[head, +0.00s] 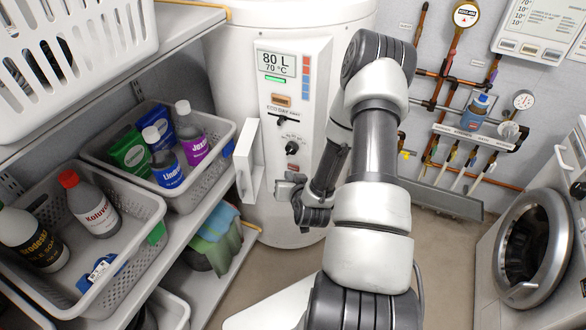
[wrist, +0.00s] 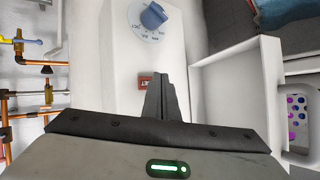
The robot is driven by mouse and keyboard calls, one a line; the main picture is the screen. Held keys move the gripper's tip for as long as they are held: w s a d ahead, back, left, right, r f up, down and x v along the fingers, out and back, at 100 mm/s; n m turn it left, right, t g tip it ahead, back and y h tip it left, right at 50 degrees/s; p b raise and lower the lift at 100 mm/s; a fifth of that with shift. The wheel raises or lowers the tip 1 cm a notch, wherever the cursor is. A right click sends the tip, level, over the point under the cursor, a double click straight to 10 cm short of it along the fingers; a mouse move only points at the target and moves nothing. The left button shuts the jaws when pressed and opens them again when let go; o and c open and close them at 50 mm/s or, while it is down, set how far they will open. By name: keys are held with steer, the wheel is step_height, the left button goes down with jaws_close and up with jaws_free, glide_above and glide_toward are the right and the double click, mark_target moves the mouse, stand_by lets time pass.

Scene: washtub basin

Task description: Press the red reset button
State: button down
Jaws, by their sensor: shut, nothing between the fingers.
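The red reset button (wrist: 146,82) is a small red block with white lettering on the white panel in the wrist view. My fingers cover part of it on the right. My gripper (wrist: 160,78) is shut and empty, its fingertips pointing at the panel just beside the button. I cannot tell whether they touch it. In the head view my gripper (head: 287,186) is low on the front of the white boiler (head: 228,62), below a black knob (head: 291,148).
A blue dial (wrist: 152,15) sits near the button. An open white cover (head: 248,160) juts out left of the panel; it also shows in the wrist view (wrist: 236,88). Shelves with bins (head: 150,207) stand left, pipes (head: 480,85) and a washing machine (head: 528,250) right.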

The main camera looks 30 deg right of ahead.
steer(key=s+a, duration=0.1)
steer(key=a, duration=0.1)
steer(key=s+a+b, duration=0.1)
steer(key=s+a, duration=0.1)
stand_by(0.4)
stand_by(0.7)
